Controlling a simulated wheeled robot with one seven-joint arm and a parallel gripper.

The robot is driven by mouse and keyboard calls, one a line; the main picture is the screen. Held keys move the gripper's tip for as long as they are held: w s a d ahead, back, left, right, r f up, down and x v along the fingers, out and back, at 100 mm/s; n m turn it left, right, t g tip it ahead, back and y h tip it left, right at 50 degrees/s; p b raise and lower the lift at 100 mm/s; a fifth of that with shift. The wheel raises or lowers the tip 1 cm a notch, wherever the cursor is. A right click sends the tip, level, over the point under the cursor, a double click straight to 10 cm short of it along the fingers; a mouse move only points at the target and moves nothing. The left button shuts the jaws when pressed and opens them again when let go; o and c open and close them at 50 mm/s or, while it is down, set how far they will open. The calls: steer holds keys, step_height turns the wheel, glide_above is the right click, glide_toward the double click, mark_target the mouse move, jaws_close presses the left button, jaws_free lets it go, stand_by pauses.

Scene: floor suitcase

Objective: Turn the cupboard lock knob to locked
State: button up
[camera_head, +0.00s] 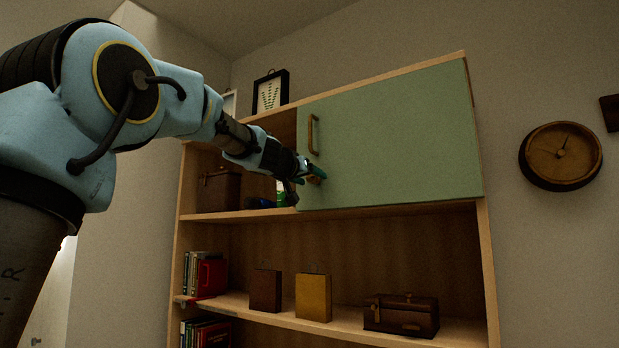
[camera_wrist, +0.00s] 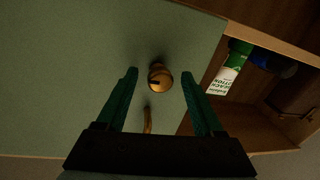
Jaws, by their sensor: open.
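The cupboard has a green door (camera_head: 400,140), which covers the right part of the upper shelf. The brass lock knob (camera_wrist: 160,77) is on the door near its edge, with a dark mark on its face; in the head view the gripper partly hides it. A brass bar handle (camera_head: 312,134) is above the knob in the head view, and it also shows in the wrist view (camera_wrist: 147,120). My gripper (camera_wrist: 160,80) is open, its two green fingers on either side of the knob in the wrist view. I cannot tell whether they touch it. In the head view my gripper (camera_head: 308,172) is at the door's lower left.
The open shelf left of the door holds a brown case (camera_head: 218,190) and a green-and-white bleach bottle (camera_wrist: 228,70). Lower shelves hold books (camera_head: 194,272), boxes (camera_head: 313,297) and a small chest (camera_head: 401,315). A round clock (camera_head: 560,156) hangs at right.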

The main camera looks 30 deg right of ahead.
jaws_close()
stand_by(0.4)
steer(key=shift+r+n, duration=0.1)
steer(key=shift+n, duration=0.3)
steer(key=n+p, duration=0.2)
steer(key=shift+r+n+g, duration=0.1)
steer(key=shift+n+g, duration=0.2)
steer(key=shift+n, duration=0.1)
steer(key=n+p, duration=0.2)
steer(key=n, duration=0.3)
steer(key=shift+g, duration=0.4)
steer(key=n+g, duration=0.1)
steer(key=n, duration=0.3)
steer(key=shift+p, duration=0.4)
steer(key=n, duration=0.3)
steer(key=shift+n+g, duration=0.3)
steer(key=shift+g, duration=0.1)
